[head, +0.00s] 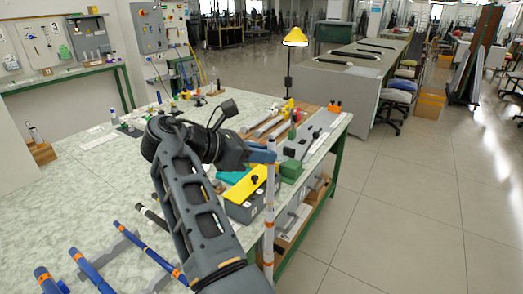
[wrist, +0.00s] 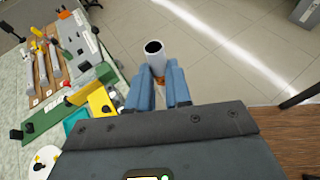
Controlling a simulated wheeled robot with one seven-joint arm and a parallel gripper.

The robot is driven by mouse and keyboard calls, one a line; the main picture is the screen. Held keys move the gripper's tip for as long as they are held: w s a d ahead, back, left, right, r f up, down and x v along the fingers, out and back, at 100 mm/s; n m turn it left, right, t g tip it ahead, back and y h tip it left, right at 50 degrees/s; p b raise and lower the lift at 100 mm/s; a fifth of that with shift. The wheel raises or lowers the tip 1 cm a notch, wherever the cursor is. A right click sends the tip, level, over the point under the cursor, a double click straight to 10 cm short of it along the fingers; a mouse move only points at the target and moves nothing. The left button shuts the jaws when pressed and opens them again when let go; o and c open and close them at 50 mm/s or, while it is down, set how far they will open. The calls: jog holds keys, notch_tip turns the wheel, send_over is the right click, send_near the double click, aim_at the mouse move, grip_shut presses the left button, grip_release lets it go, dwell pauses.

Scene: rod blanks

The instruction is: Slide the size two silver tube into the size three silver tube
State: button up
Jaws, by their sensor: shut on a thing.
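My gripper (head: 264,151) is shut on a long silver tube (head: 269,205) with orange bands. It holds the tube upright near the table's right edge, and the lower part hangs in front of the table's side. In the wrist view, the tube's open, dark-bored upper end (wrist: 154,48) stands out beyond the blue fingers (wrist: 158,88). I cannot read a size on it. I cannot make out with certainty a second silver tube.
Blue tubes with orange bands (head: 152,250) lie at the front of the table (head: 85,205). A wooden board with grey pieces (head: 268,126) lies beyond. The floor to the right (head: 400,210) is clear.

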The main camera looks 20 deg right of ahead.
jog(key=shift+f, duration=1.3)
jog(key=o, duration=0.9)
jog(key=shift+a, duration=0.1)
jog(key=b+v, duration=0.1)
jog(key=v, duration=0.6)
jog(key=shift+a+r+b, duration=0.2)
jog(key=shift+a+b, duration=0.1)
jog(key=shift+b, duration=0.05)
